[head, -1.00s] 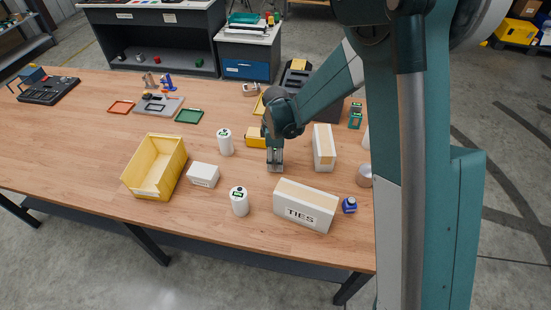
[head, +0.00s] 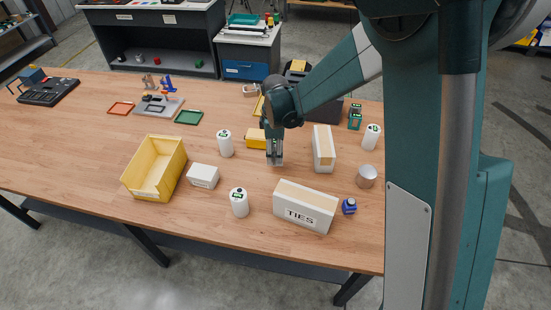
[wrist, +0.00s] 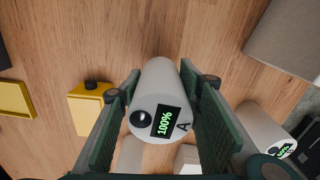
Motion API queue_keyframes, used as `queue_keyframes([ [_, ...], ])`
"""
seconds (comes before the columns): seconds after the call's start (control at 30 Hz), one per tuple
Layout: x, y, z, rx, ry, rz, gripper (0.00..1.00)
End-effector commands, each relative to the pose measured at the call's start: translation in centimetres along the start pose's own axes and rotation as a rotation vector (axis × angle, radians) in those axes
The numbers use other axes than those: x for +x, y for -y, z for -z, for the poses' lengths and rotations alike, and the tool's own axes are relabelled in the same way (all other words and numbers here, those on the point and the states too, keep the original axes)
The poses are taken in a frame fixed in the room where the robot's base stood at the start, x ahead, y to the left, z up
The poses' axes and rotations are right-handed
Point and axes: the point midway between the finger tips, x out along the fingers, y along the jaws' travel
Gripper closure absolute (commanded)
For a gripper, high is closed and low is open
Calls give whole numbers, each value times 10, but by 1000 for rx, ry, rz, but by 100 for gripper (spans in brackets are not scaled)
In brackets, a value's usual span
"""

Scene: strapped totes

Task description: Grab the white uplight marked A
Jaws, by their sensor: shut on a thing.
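The white uplight marked A (wrist: 160,95) is a white cylinder with a dark display reading 100% in green and a black knob on its end. In the wrist view it sits between the two green fingers of my gripper (wrist: 163,76), which are shut on it. In the head view my gripper (head: 274,157) points down over the middle right of the table and largely hides what it holds. Similar white cylinders stand to its left (head: 225,144), in front (head: 240,203) and to the right (head: 371,137); their letters are too small to read.
A yellow case (head: 255,138) is close beside my gripper on the left, and a long tan-topped box (head: 323,148) on the right. A TIES box (head: 305,207), white box (head: 203,176), yellow bin (head: 154,168), grey can (head: 367,176) and blue bottle (head: 349,206) stand around.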

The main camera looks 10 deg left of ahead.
Motion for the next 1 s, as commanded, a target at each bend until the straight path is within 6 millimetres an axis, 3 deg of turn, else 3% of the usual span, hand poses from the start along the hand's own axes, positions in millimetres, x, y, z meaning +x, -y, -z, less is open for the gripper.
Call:
queue_keyframes([
  [0.4, -48, 0, 0, 0, 0, 0, 88],
  [1.0, -55, 0, 0, 0, 0, 0, 88],
])
